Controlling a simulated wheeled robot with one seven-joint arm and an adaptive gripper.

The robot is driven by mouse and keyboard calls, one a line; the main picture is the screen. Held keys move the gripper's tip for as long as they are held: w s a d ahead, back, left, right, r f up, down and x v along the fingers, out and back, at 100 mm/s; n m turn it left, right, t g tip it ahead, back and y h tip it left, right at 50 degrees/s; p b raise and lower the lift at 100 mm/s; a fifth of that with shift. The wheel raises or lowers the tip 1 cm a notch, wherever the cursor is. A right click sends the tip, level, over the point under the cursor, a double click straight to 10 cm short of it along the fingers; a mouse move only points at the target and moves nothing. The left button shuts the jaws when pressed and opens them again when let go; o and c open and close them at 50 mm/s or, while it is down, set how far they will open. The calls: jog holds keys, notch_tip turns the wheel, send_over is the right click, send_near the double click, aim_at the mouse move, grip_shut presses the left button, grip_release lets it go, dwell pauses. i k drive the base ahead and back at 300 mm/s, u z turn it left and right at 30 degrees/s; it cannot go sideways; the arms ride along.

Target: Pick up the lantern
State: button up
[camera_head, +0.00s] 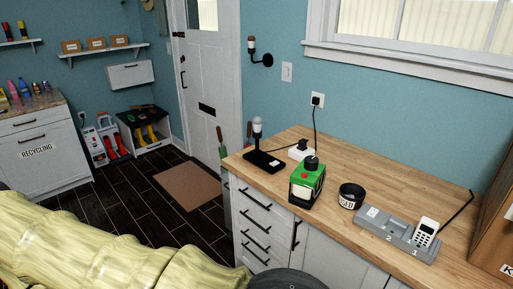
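The thing that looks like the lantern (307,184) is a boxy green and black object with a black knob on top and a pale front panel. My gripper is not in view. Only pale yellow parts of my arm and a dark round part show along the bottom edge, below and left of the lantern.
A flashlight-like item on a black stand (263,161) is behind and left of the lantern. A brown box (494,230) bounds the counter's right end.

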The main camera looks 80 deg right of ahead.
aim_at(306, 191)
jog(key=u, duration=0.1)
jog(key=k, duration=1.2)
jog(key=z, duration=1)
